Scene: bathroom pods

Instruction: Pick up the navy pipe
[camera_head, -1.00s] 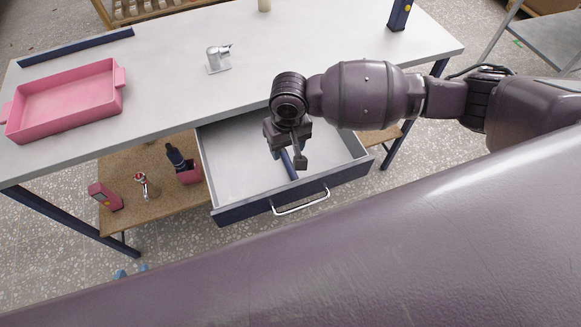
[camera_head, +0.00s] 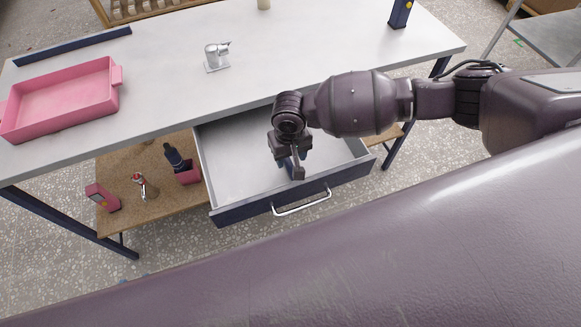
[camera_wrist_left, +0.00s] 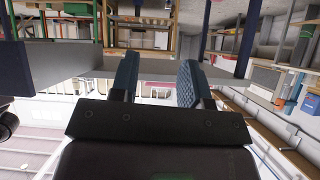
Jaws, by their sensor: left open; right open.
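The navy pipe (camera_head: 287,164) lies in the open drawer (camera_head: 238,160) under the table. Only a small bluish part shows, as my right gripper hides most of it. My right gripper (camera_head: 292,169) is open and points down into the drawer, right over the pipe. I cannot tell whether its fingers touch the pipe or stand around it. My left gripper (camera_wrist_left: 157,82) is open and empty in the left wrist view, with blue pads on its fingers. It is not in the head view.
The drawer front has a silver handle (camera_head: 302,203). A pink tray (camera_head: 62,97) and a metal fixture (camera_head: 216,56) stand on the table (camera_head: 300,45). A lower shelf (camera_head: 160,205) holds a dark bottle (camera_head: 174,157), a pink box (camera_head: 103,198) and a small red-topped item (camera_head: 141,184).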

